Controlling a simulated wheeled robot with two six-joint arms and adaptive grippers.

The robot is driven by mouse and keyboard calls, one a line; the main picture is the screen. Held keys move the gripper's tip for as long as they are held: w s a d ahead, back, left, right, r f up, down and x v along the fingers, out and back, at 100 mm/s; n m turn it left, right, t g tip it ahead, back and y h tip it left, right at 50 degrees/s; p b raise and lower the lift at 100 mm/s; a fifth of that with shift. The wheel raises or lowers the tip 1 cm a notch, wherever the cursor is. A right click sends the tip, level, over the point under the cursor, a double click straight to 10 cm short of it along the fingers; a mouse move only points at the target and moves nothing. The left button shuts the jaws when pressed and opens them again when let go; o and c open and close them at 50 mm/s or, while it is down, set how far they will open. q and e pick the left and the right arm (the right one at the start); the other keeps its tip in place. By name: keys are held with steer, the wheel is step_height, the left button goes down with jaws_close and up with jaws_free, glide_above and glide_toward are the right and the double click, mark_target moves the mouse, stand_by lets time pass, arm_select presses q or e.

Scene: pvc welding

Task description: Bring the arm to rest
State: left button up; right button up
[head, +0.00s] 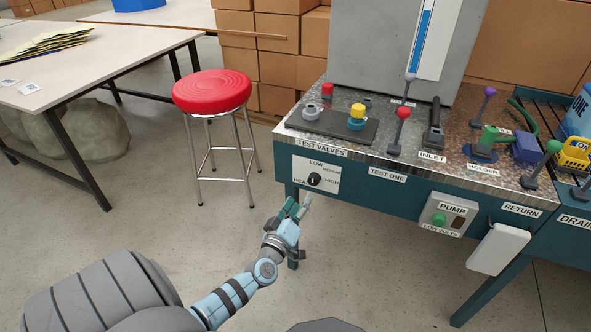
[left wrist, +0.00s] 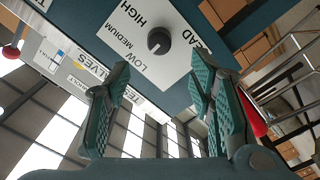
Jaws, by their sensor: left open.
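My left gripper (head: 293,207) is in front of the workbench in the head view, below the heat dial (head: 314,179) on the bench's front panel. In the left wrist view its two green ribbed fingers (left wrist: 163,100) stand apart with nothing between them. The dial knob (left wrist: 159,41) shows beyond the fingertips, on a white plate (left wrist: 130,45) marked low, medium and high. The fingers look clear of the knob. My right gripper is in neither view.
The metal-topped workbench (head: 370,158) carries several coloured levers and valves. A red stool (head: 212,91) stands left of it. A table (head: 100,60) with papers stands at the far left. Cardboard boxes (head: 262,50) are stacked behind. The floor (head: 150,215) between stool and my arm is clear.

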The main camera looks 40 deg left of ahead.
arm_select(q)
steer(key=v, duration=0.3)
steer(key=shift+s+d, duration=0.15)
steer(key=shift+s, duration=0.2)
